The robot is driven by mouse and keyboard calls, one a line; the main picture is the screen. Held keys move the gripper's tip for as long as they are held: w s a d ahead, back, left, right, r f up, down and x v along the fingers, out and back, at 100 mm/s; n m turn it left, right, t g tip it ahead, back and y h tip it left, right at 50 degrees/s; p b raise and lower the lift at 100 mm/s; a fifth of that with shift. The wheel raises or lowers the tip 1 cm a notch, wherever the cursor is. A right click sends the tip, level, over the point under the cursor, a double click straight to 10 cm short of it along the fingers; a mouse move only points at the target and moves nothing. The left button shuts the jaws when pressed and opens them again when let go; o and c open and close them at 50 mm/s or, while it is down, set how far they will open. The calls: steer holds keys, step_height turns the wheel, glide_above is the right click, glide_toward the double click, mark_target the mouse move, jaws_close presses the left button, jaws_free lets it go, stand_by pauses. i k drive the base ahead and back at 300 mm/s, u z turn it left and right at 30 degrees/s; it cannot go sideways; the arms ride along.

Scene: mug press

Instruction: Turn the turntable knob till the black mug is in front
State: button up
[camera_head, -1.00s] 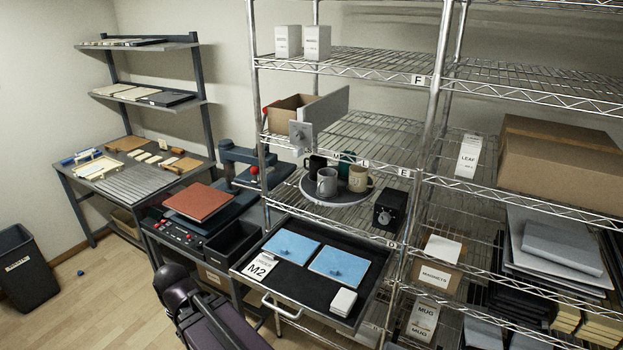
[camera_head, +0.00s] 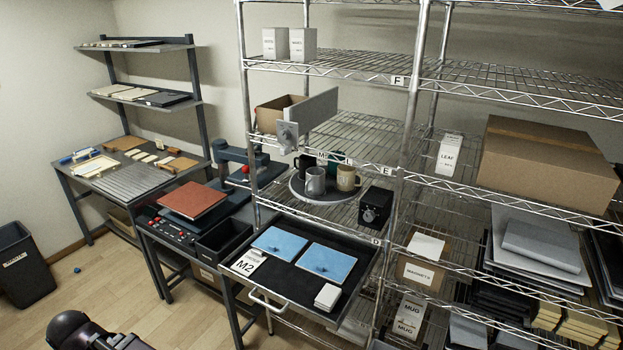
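The round grey turntable (camera_head: 336,199) stands on the wire shelf in the middle of the view. It carries a grey mug (camera_head: 315,181) at the front, a beige mug (camera_head: 348,178) at the right, a black mug (camera_head: 301,164) at the back left and a dark green mug (camera_head: 337,160) at the back. The black mug is partly hidden behind the grey one. A black box (camera_head: 380,203) with a round knob (camera_head: 369,215) on its front stands to the right of the turntable. My gripper is not in view; only part of my dark arm shows at the bottom left.
Below the turntable, a pulled-out drawer (camera_head: 290,277) with blue panels juts forward. Shelf posts (camera_head: 405,150) stand right of the knob box. An open cardboard box with a grey panel (camera_head: 310,113) sits above the turntable. The floor at the lower left is mostly clear.

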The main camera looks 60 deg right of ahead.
mark_target(368, 217)
steer(key=z, duration=0.2)
steer(key=i, duration=0.9)
steer(key=u, duration=0.45)
steer(key=k, duration=0.1)
steer(key=z, duration=2.75)
